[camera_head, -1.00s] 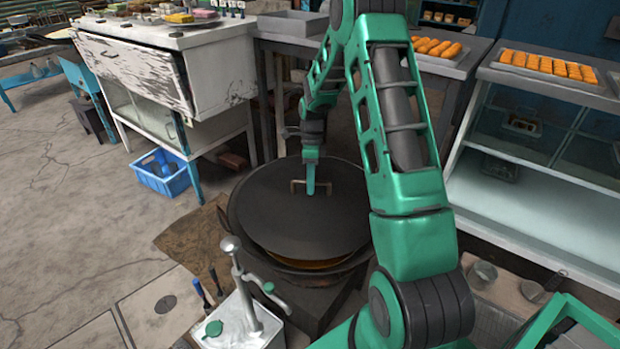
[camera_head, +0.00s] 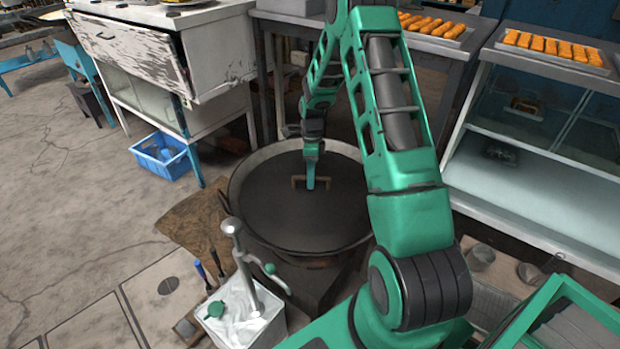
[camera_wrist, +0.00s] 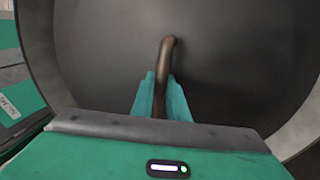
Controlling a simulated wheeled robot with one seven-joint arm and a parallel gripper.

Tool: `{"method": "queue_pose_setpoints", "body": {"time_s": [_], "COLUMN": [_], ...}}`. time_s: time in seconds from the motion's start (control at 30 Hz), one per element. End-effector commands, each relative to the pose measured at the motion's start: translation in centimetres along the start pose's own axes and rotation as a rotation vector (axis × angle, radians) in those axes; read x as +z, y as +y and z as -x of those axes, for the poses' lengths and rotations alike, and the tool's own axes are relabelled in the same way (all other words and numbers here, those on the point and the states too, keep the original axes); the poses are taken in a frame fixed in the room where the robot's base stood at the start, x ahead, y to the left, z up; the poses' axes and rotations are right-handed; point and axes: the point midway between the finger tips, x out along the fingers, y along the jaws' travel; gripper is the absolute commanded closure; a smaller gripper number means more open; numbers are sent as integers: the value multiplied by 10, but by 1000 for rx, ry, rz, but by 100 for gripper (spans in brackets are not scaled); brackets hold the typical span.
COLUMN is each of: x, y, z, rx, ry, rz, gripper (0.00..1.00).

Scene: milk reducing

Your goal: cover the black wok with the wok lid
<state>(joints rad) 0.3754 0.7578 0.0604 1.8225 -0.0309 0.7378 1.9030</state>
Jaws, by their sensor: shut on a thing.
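The dark round wok lid (camera_head: 300,218) lies inside the rim of the black wok (camera_head: 245,185) in the head view. It looks roughly level and hides the wok's contents. My gripper (camera_head: 311,184) is shut on the brown lid handle (camera_head: 299,182) at the lid's middle. In the wrist view the gripper fingers (camera_wrist: 161,95) hold the handle (camera_wrist: 166,50) over the dark lid face (camera_wrist: 225,60), and the wok's paler inner wall (camera_wrist: 305,125) shows around the lid. Whether the lid touches the wok all the way round is hard to tell.
A white container with a metal lever (camera_head: 245,312) stands close in front of the wok. A blue crate (camera_head: 163,155) and white cabinet (camera_head: 165,60) are at the left. A glass display case (camera_head: 545,140) stands at the right. The floor at left is mostly clear.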

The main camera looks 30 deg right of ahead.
Motion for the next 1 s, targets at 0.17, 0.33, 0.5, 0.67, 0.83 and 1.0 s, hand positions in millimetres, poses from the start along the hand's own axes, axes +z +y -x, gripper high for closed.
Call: {"method": "queue_pose_setpoints", "body": {"time_s": [0.17, 0.33, 0.5, 0.67, 0.83, 1.0], "x": [0, 0, 0, 0, 0, -1], "y": [0, -1, -1, -1, -1, -1], "z": [1, 0, -1, -2, -2, -3], "rx": [-1, -1, -1, -2, -1, 0], "ry": [0, 0, 0, -1, 0, 0], "rz": [0, 0, -1, -1, -1, -1], "gripper": [100, 100, 100, 74, 64, 64]}}
